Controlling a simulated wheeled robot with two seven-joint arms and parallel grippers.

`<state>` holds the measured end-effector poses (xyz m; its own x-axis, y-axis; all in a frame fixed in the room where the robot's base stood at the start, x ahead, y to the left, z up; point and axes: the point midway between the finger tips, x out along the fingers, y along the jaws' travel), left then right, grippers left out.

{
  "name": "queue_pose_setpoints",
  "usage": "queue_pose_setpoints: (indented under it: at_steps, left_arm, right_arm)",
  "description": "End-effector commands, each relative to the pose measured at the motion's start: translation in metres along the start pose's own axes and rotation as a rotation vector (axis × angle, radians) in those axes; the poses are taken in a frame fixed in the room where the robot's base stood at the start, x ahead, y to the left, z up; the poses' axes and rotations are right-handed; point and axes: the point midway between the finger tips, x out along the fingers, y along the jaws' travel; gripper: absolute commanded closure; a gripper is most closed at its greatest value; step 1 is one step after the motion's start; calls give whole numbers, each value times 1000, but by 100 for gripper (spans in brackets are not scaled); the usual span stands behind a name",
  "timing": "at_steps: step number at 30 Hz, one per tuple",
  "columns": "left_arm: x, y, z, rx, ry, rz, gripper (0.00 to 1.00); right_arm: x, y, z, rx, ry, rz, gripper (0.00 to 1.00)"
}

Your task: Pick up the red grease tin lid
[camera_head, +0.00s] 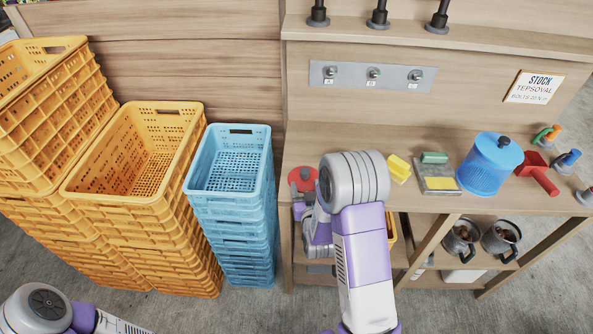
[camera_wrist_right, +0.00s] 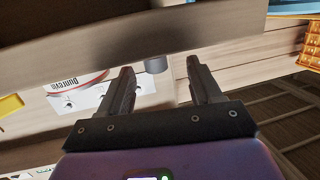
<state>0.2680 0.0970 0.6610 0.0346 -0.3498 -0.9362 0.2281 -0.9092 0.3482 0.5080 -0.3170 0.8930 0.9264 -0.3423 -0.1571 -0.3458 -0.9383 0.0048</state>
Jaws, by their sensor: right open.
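The red lid (camera_head: 301,176) lies at the left end of the wooden workbench in the head view, with a dark knob on top. My right wrist and arm stand just to its right and in front, hiding part of the bench there. My right gripper (camera_wrist_right: 162,78) is open in the right wrist view, with two dark fingers apart and nothing held between them. A small dark cylinder (camera_wrist_right: 156,65) shows beyond the fingers; I cannot tell whether it is the lid's knob. My left gripper is out of view; only part of my left arm shows at bottom left.
A blue perforated container (camera_head: 487,168), a yellow block (camera_head: 398,167), a green block (camera_head: 434,157) and a red mallet-like tool (camera_head: 537,173) stand to the right on the bench. Blue crates (camera_head: 232,197) and yellow crates (camera_head: 117,205) are stacked left of it. Two mugs sit underneath.

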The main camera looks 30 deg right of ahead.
Motion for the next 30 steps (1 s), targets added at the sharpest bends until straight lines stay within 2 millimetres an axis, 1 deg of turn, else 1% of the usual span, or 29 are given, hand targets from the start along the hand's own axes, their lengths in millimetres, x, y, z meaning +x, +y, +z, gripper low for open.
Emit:
queue_pose_setpoints:
  at_steps: [8,15,18,21,27,29,30]
  left_arm:
    - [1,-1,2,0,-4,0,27]
    - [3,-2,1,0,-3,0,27]
    - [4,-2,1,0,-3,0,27]
    - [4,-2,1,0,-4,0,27]
    - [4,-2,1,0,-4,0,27]
    - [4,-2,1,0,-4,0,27]
    - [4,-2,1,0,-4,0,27]
  right_arm:
    - [27,2,-1,0,1,2,36]
    - [60,5,-5,0,0,1,36]
    - [69,5,-5,0,-2,0,36]
    - [73,5,-5,0,-1,0,36]
    - [73,5,-5,1,-2,0,36]
    - [72,5,-5,1,-2,0,45]
    - [72,5,-5,1,-2,0,51]
